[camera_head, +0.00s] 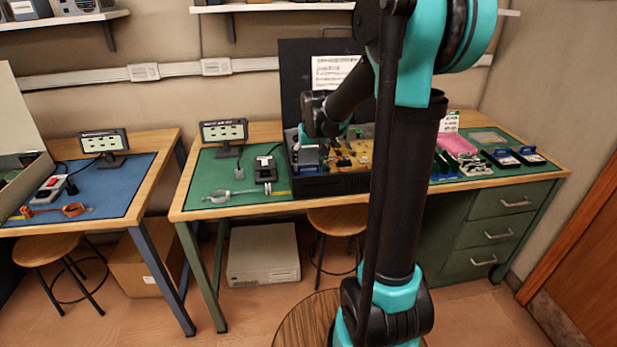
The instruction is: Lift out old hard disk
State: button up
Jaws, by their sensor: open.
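An open black computer case (332,185) stands on the green-matted workbench, its dark lid raised behind it with a white sheet on it. A grey boxy unit (309,157), which looks like the hard disk, sits at the case's left end. A yellow-brown circuit board (352,152) lies to its right. My gripper (318,140) is over the left part of the case, close above the grey unit. My wrist hides the fingertips, so I cannot tell whether they touch it. The gripper is open.
Left of the case are a small monitor (224,132), a black device (265,169) and a wrist strap (231,195). My arm hides the bench's middle. A stool (336,221) stands below.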

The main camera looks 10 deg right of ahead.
aim_at(309, 166)
jog(key=shift+w+x, duration=0.15)
jog(key=shift+x, duration=1.2)
jog(key=shift+w+x, duration=0.15)
jog(key=shift+x, duration=1.15)
jog(key=shift+r, duration=0.1)
jog(key=shift+c, duration=0.2)
jog(key=c, duration=0.5)
